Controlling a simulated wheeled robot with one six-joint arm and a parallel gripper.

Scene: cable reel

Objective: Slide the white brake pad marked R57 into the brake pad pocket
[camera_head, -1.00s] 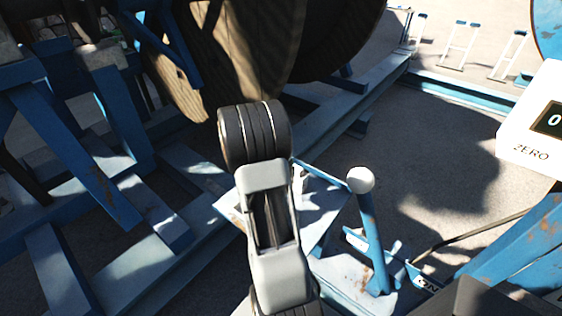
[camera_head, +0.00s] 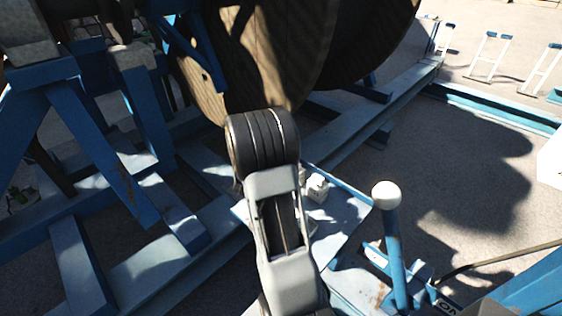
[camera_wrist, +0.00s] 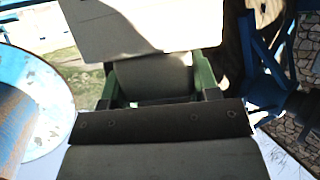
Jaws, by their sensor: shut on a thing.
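In the wrist view my gripper (camera_wrist: 156,85) has its two green-edged fingers spread around a wide gap. The fingers reach up to a broad pale block (camera_wrist: 140,25), which covers their tips. I take this block to be the white brake pad, held between the fingers. No R57 mark is readable on it. In the head view my own arm hides the gripper and whatever it holds. Small whitish blocks (camera_head: 317,187) lie on a blue-edged tray (camera_head: 338,217) just right of my arm; their marks are too small to read. I cannot make out the brake pad pocket.
Large wooden cable reels (camera_head: 275,50) stand beyond my arm, in a blue steel frame (camera_head: 130,190) that fills the left. A blue lever with a white knob (camera_head: 386,195) rises right of the tray. Open shaded ground (camera_head: 460,160) lies further right.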

